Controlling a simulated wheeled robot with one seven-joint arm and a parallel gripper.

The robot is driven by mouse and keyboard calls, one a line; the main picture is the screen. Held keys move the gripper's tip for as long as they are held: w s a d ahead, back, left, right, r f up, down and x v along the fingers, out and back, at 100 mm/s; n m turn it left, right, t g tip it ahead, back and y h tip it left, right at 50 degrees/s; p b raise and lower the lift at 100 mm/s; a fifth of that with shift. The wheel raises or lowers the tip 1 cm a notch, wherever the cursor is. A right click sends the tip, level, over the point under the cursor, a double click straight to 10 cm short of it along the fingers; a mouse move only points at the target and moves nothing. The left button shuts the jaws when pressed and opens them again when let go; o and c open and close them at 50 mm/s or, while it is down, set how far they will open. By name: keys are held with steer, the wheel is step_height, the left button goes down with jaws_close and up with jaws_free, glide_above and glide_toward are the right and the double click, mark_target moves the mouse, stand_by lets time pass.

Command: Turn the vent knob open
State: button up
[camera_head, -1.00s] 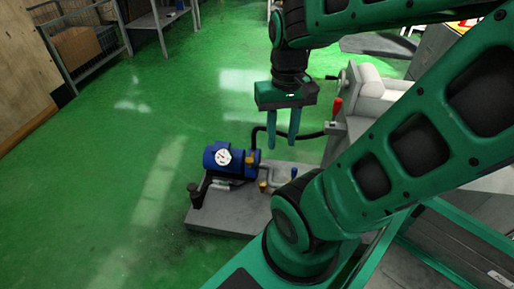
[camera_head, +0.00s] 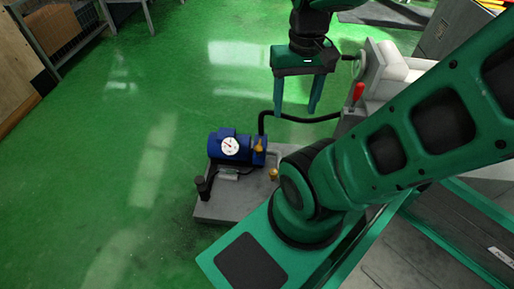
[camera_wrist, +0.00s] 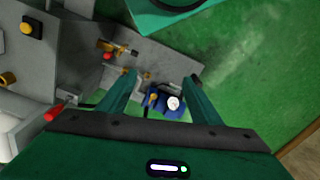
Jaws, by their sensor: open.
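A blue pump (camera_head: 219,145) with a round white gauge (camera_head: 230,145) sits on a grey base plate (camera_head: 225,209) on the floor. Small brass fittings stand on it, one beside the pump (camera_head: 259,146) and one on the plate near my arm (camera_head: 273,174). I cannot tell which of them is the vent knob. My arm hides the plate's right part. My gripper (camera_head: 295,112) is open and empty, pointing down, apart from the pump. In the wrist view the pump's gauge (camera_wrist: 173,103) and a brass fitting (camera_wrist: 154,97) show between my gripper's fingers (camera_wrist: 160,76).
A grey machine with a red-handled lever (camera_head: 357,94) stands to the right of my gripper. A black hose (camera_head: 290,117) runs from the pump towards it. A wire-sided rack (camera_head: 65,45) stands at the far left. The green floor left of the pump is clear.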

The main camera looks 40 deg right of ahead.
steer(key=w+d+f+h, duration=0.1)
steer(key=w+d+f, duration=0.1)
steer(key=w+d, duration=0.35)
steer(key=w+d+f, duration=0.2)
steer(key=w+d, duration=0.1)
steer(key=w, duration=0.6)
steer(key=y, duration=0.1)
glide_above(258, 148)
step_height(258, 148, down, 47)
steer(key=shift+m, duration=0.4)
step_height(258, 148, down, 11)
steer(key=shift+d+f, duration=0.15)
steer(key=shift+f, duration=0.05)
